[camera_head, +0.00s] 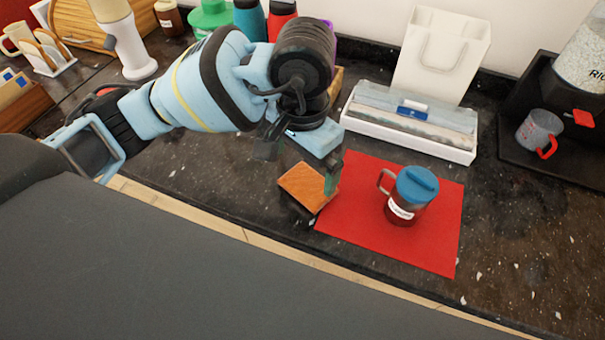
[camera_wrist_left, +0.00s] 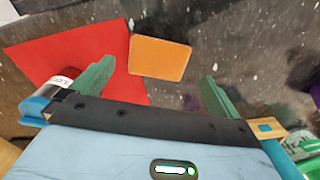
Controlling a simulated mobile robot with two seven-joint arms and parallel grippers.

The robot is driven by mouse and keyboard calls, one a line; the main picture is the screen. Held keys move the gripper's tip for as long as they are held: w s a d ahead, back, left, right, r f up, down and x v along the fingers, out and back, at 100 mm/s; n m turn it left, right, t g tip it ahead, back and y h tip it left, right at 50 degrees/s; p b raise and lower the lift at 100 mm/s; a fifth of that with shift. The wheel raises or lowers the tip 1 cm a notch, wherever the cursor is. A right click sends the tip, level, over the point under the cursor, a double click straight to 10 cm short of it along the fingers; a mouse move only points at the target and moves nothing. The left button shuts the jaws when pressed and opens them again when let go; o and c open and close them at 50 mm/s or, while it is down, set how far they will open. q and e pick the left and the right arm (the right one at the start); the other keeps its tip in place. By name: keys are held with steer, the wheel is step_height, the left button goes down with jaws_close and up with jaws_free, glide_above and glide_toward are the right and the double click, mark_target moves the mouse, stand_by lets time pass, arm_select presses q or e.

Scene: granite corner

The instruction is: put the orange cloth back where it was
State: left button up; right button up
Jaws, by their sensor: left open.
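The orange cloth (camera_head: 307,187) is a small flat orange rectangle. In the head view it is on the dark granite counter at the left edge of a red mat (camera_head: 440,245). In the left wrist view the cloth (camera_wrist_left: 160,57) shows just beyond and between the fingers, with the red mat (camera_wrist_left: 60,50) to its left. My left gripper (camera_head: 300,162) is open above the cloth, and nothing shows between its fingers (camera_wrist_left: 157,85). I cannot tell whether a fingertip touches the cloth. My right gripper is in neither view.
A mug with a blue lid (camera_head: 411,196) stands on the red mat. Behind are a white box (camera_head: 455,150) and a white bag (camera_head: 443,50). A grey cup with a red handle (camera_head: 538,132) is at right. The counter's front right is clear.

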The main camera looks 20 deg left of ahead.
mark_target(303, 188)
arm_select(q)
step_height(303, 188, up, 6)
steer(key=shift+r, duration=0.2)
steer(key=shift+f, duration=0.1)
stand_by(0.4)
